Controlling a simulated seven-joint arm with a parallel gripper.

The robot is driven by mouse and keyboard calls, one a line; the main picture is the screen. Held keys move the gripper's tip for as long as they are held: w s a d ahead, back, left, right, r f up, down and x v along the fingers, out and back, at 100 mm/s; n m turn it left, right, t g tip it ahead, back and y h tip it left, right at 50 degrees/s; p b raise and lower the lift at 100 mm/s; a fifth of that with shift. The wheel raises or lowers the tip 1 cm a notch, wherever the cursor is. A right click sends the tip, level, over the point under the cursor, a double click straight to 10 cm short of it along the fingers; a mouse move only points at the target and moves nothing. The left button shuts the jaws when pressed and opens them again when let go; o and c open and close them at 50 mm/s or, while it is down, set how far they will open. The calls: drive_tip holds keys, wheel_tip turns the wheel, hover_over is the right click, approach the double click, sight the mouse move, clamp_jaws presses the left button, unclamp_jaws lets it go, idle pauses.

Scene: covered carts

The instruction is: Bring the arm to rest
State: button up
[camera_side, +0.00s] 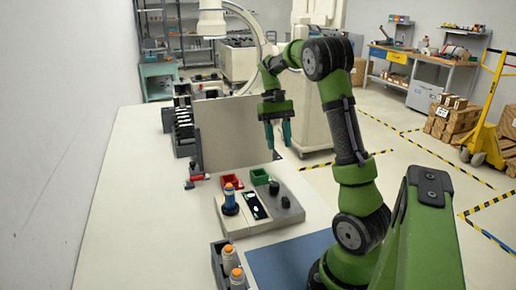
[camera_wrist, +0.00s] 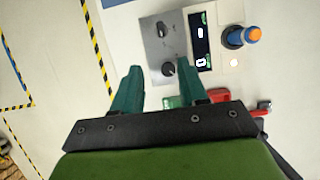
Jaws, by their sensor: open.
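My gripper (camera_side: 279,133) is open and empty, pointing down and held in the air above the right edge of the white table (camera_side: 130,190). Its two teal fingers also show apart in the wrist view (camera_wrist: 165,92), with nothing between them. Below it and nearer the side camera is a grey panel (camera_side: 286,215) with black knobs and a dark display (camera_side: 255,206). The panel also shows beyond the fingers in the wrist view (camera_wrist: 172,45). My gripper touches nothing that I can see.
An upright beige board (camera_side: 235,135) stands left of my gripper. A dark holder (camera_side: 222,262) with orange-topped items is at the front. The table's left side is clear.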

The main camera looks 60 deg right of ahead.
drive_tip(key=s+a+r+n+t, duration=0.1)
drive_tip(key=a+t, duration=0.2)
drive_tip(key=a, duration=0.6)
drive_tip(key=s+a+r+n+t, duration=0.1)
drive_tip(key=a+t, duration=0.3)
drive_tip(key=a, duration=0.5)
drive_tip(key=s+a+r+n+t+h, duration=0.1)
drive_tip(key=a+r+n+t, duration=0.1)
drive_tip(key=a, duration=0.8)
drive_tip(key=shift+r+n+t, duration=0.2)
drive_tip(key=shift+n+t, duration=0.5)
